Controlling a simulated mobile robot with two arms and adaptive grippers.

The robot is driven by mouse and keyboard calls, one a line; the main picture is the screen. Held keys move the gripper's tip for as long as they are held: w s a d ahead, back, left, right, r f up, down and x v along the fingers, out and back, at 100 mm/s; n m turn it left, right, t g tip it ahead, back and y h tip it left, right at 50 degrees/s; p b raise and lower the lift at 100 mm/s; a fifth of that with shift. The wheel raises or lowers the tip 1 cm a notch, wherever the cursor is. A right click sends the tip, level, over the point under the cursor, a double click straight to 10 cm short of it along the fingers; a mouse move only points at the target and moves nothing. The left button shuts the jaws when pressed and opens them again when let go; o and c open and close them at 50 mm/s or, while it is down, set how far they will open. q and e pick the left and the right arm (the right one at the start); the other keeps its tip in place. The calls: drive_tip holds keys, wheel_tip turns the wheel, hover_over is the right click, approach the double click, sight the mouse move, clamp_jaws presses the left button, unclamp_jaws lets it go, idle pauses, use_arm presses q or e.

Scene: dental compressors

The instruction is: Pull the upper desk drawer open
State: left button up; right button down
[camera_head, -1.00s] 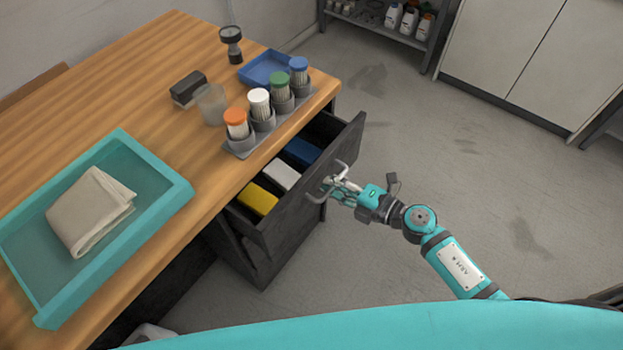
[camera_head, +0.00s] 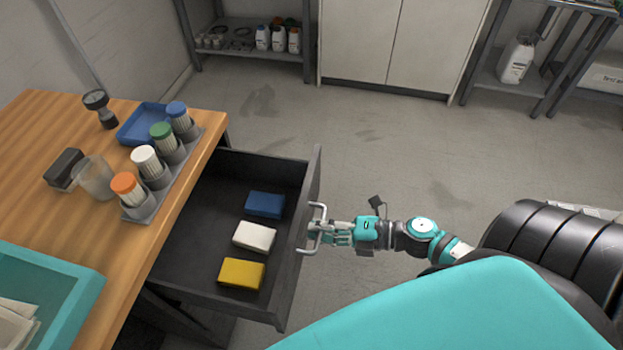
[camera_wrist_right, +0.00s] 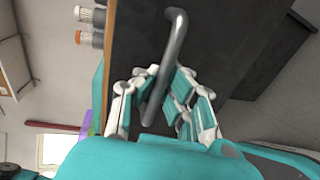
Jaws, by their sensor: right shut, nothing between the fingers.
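The dark upper desk drawer (camera_head: 312,178) stands far out from the wooden desk, its inside exposed. A blue block (camera_head: 264,205), a white block (camera_head: 254,236) and a yellow block (camera_head: 241,274) lie in it. The grey bar handle (camera_head: 322,209) is on the drawer's outer face. My right gripper (camera_head: 321,233) is at the handle, shut with nothing gripped between its fingers. In the right wrist view the handle (camera_wrist_right: 175,45) runs down among the fingers, which partly hide its lower end. My left gripper is not in view.
On the desk (camera_head: 165,238) stand a rack of capped jars (camera_head: 148,205), a blue tray (camera_head: 140,125), a clear cup (camera_head: 95,178) and a teal tray (camera_head: 88,290). Open grey floor (camera_head: 380,150) lies beyond the drawer. Shelves (camera_head: 250,52) and cabinets stand at the back.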

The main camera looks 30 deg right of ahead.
drive_tip(key=shift+r, duration=0.1)
drive_tip(key=c, duration=1.4)
unclamp_jaws()
drive_tip(key=v, duration=1.2)
